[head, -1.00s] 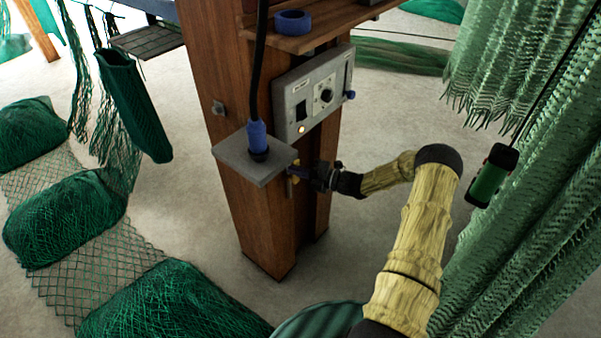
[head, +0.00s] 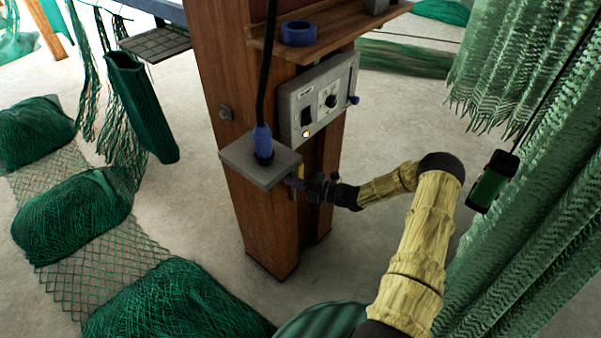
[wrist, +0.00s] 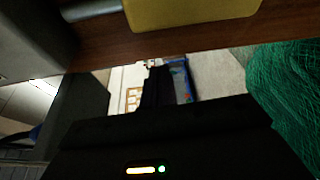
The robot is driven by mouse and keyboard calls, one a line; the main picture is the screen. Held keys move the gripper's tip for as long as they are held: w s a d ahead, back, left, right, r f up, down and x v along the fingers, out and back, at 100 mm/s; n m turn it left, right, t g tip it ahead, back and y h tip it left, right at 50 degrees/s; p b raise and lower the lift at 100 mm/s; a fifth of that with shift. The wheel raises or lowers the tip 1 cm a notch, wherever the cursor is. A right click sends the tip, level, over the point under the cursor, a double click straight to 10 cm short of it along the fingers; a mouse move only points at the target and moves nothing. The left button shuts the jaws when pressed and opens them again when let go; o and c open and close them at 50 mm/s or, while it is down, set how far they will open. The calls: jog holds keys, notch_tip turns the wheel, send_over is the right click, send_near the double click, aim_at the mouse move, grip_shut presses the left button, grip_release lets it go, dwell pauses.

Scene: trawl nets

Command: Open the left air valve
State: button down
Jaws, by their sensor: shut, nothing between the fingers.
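A small yellow part (head: 299,174) shows below the grey box on the wooden post, on its right side. It looks like part of an air valve, but I cannot tell how its handle is set. In the wrist view a yellow block (wrist: 190,10) lies along the top edge, beside a grey pipe (wrist: 92,8). My gripper (head: 308,186) is beside the post, just below and right of the yellow part. Its dark fingers (wrist: 155,88) are shut and empty in the wrist view. A purple-blue piece (head: 292,182) shows at the fingertips; contact is unclear.
A control panel (head: 318,98) and a shelf with a blue ring (head: 298,32) are higher up. Green netting (head: 530,200) hangs at right; net heaps (head: 75,215) lie left.

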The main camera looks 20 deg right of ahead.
jog(key=b+v, duration=0.1)
jog(key=v, duration=0.8)
jog(key=shift+d, duration=0.45)
jog(key=shift+s+f, duration=0.1)
jog(key=s+a+r+n+g+h+p, duration=0.1)
jog(key=s+a+r+n+g+h, duration=0.2)
jog(key=s+a+n+g, duration=0.5)
jog(key=s+a+r+n+g+h+p, duration=0.1)
jog(key=s+a+r+n+g+h, duration=0.2)
jog(key=n, duration=0.8)
jog(key=s+r+n+t+h+p, duration=0.1)
jog(key=s+r+n+h, duration=0.3)
jog(key=r+n, duration=0.4)
jog(key=s+d+r+n+t+h+p, duration=0.1)
jog(key=s+r+n+h, duration=0.3)
jog(key=n, duration=1.1)
jog(key=s+r+p, duration=0.1)
jog(key=s+r, duration=0.2)
jog(key=r, duration=0.1)
jog(key=shift+r+t, duration=0.25)
jog(key=shift+t, duration=0.15)
